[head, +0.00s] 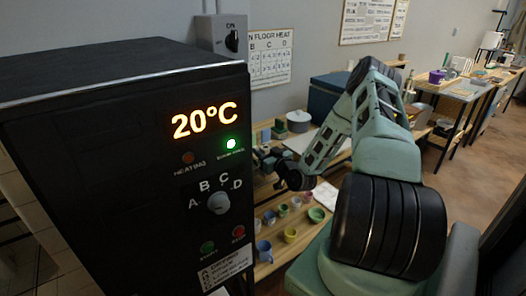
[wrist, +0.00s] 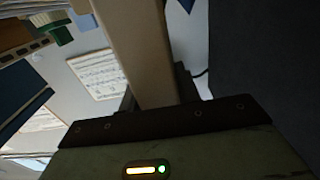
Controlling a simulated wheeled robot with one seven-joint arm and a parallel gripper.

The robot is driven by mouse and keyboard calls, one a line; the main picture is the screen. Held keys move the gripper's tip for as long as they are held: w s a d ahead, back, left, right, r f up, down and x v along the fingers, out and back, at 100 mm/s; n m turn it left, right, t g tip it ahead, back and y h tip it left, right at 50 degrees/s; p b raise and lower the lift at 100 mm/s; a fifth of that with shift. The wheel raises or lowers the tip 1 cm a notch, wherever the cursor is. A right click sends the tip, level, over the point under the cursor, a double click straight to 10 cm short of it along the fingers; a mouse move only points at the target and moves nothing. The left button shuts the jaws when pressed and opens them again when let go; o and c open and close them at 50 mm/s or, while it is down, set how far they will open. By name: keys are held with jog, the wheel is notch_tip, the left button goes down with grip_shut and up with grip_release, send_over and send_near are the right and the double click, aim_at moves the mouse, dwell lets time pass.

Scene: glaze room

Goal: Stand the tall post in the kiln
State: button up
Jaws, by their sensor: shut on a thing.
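The tall post (wrist: 145,50) is a long, tan, straight-sided bar. In the wrist view it runs up out of the picture from between the jaws of my gripper (wrist: 155,98), which is shut on it. The kiln (head: 100,110) is the large black box filling the left of the head view. Its panel reads 20°C, with a green lamp lit and a dial marked A to D. Its opening and inside do not show. My arm reaches to the kiln's right side, where the kiln's edge partly hides my gripper. I cannot make out the post in the head view.
A wooden shelf (head: 283,243) with several small cups and a green bowl (head: 317,215) lies below my wrist. A grey lidded pot (head: 298,121) and a blue box (head: 335,95) stand behind. Worktables (head: 455,90) line the wall; floor is open at the right.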

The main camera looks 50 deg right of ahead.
jog(key=shift+f, duration=0.15)
jog(key=o, duration=1.1)
